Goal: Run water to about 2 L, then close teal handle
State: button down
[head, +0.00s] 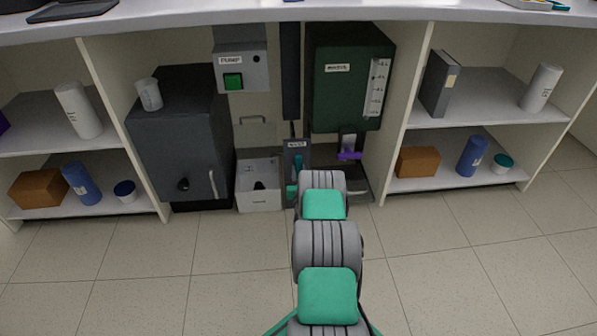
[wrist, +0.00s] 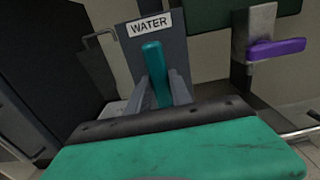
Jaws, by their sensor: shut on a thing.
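The teal handle (wrist: 154,72) stands upright in front of a grey panel labelled WATER (wrist: 150,24). My gripper (wrist: 160,92) is shut on the teal handle in the wrist view, its fingers on both sides of it. In the head view my arm hides most of the gripper, and a bit of the teal handle (head: 298,162) shows below the WATER label (head: 297,144). A dark green tank (head: 337,95) hangs to the right, with a pale level gauge (head: 376,88) on its front. The gauge marks and the water level are too small to read.
A purple handle (wrist: 276,48) is under the tank, right of the teal one. A pump box (head: 241,70) with a green button is upper left, above a white bin (head: 259,190). A dark cabinet (head: 180,130) stands left. Shelves flank both sides; the floor is clear.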

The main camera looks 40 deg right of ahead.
jog(key=shift+f, duration=0.1)
dwell(0.4)
jog(key=shift+n+b, duration=0.45)
jog(key=shift+n, duration=0.15)
jog(key=shift+a+n, duration=0.1)
jog(key=shift+n, duration=0.7)
jog(key=shift+b, duration=0.3)
jog(key=shift+w+n+b, duration=0.1)
jog(key=shift+n+b, duration=0.2)
jog(key=shift+n, duration=1)
